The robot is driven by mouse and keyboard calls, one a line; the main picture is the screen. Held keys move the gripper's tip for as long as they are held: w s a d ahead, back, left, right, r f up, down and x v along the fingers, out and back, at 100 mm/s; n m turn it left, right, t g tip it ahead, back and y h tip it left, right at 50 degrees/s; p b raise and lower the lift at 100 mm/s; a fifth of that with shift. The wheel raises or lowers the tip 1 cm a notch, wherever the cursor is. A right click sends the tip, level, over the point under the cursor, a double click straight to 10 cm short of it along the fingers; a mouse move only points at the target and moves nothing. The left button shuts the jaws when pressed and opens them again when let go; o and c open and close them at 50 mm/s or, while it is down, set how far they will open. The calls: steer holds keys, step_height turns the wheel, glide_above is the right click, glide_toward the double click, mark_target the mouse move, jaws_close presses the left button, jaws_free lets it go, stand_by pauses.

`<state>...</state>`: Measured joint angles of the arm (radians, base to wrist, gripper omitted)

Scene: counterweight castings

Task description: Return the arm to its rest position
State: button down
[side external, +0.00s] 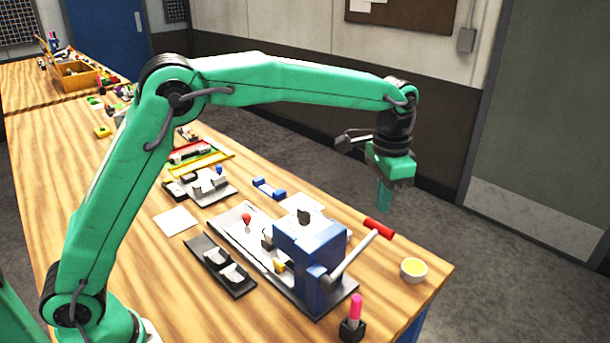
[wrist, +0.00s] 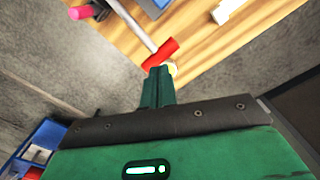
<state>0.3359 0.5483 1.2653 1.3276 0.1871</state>
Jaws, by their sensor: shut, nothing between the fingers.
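My gripper (side external: 384,197) hangs at the end of the outstretched green arm, pointing down, in the side external view. It is above the far right edge of the wooden table (side external: 140,250), beyond the blue press-like machine. Its green fingers are together with nothing between them. In the wrist view the shut fingers (wrist: 158,88) point toward a red handle grip (wrist: 160,52), which looks apart from them in the side view. The castings themselves are hard to identify for certain; grey pieces (side external: 222,262) lie in a dark tray.
The blue machine (side external: 310,250) has a lever with a red grip (side external: 379,228) near my gripper. A small yellow-filled bowl (side external: 413,270) and a pink-topped item in a black holder (side external: 354,315) stand at the right. Trays and small parts fill the middle; the table's near left is clear.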

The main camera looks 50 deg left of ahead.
steer(key=s+a+r+n+t, duration=0.3)
steer(key=s+a+r, duration=0.5)
steer(key=s+a, duration=0.45)
steer(key=s+a+f+n+t, duration=0.1)
steer(key=s+a+f, duration=0.1)
steer(key=s, duration=0.6)
steer(key=s+a+f+n+t, duration=0.1)
steer(key=s+a+f+n, duration=0.1)
steer(key=s, duration=0.6)
steer(key=shift+a+t, duration=0.3)
steer(key=shift+a, duration=0.35)
